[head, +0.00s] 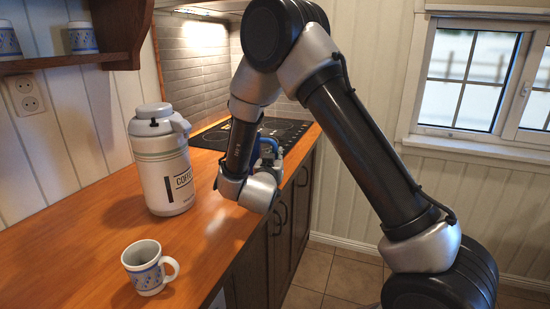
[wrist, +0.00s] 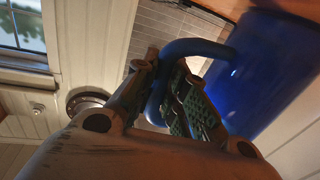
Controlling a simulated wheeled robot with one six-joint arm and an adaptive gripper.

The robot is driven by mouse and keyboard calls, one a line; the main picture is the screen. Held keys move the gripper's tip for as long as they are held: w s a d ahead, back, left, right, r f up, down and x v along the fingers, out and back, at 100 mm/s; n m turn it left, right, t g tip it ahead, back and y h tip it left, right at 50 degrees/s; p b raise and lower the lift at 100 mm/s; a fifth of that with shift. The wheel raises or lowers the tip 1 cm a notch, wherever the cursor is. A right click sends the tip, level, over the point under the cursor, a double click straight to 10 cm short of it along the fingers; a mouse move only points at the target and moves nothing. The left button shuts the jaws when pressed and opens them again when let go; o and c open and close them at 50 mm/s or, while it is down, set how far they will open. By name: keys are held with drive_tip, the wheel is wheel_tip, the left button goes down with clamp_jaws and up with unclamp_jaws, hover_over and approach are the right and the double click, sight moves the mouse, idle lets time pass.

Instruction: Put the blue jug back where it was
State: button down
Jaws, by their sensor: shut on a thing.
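The blue jug (wrist: 258,72) fills the right of the wrist view, close to the camera, with its curved handle (wrist: 190,47) reaching toward the fingers. My gripper (wrist: 170,92) is shut on this handle. In the head view my arm hides nearly all of the jug; only a small blue piece (head: 270,142) shows behind my wrist, near the counter's front edge. I cannot tell whether the jug touches the counter.
A white coffee flask (head: 164,165) stands on the wooden counter (head: 90,225), left of my wrist. A patterned mug (head: 146,267) stands nearer the front. A dark hob (head: 285,130) lies behind my wrist. A shelf (head: 70,62) with cups hangs upper left.

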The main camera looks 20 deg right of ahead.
drive_tip(key=shift+f, duration=0.15)
drive_tip(key=c, duration=1.5)
unclamp_jaws()
drive_tip(key=shift+o, duration=0.2)
